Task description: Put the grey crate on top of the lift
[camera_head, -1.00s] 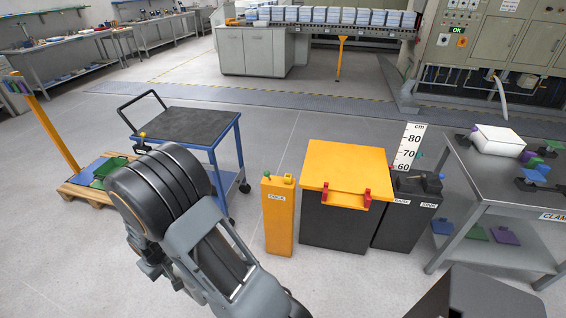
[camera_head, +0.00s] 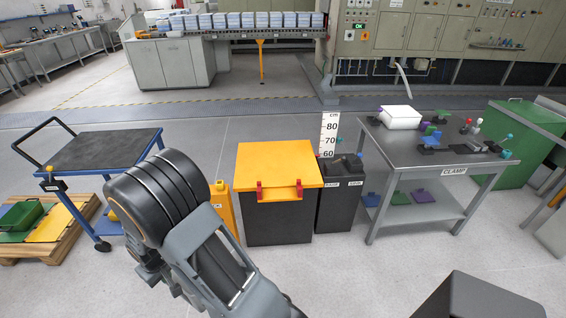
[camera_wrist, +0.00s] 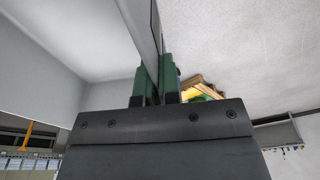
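The lift (camera_head: 278,167) looks to be the black box with a yellow top and two red catches, beside a scale marked in cm. Its top is bare. My gripper (camera_wrist: 155,68) shows only in the wrist view, with green fingers on either side of a thin grey wall. That wall seems to belong to the grey crate (camera_wrist: 40,75), whose smooth grey surfaces fill the left of the wrist view. The rest of the crate is out of frame. In the head view neither my gripper nor the crate is seen.
A blue trolley (camera_head: 84,152) with a dark top stands left, by a pallet (camera_head: 75,233) with green and yellow trays. A yellow post (camera_head: 226,212) and black pedestal (camera_head: 340,200) flank the lift. A grey table (camera_head: 400,155) stands right. Floor in front is clear.

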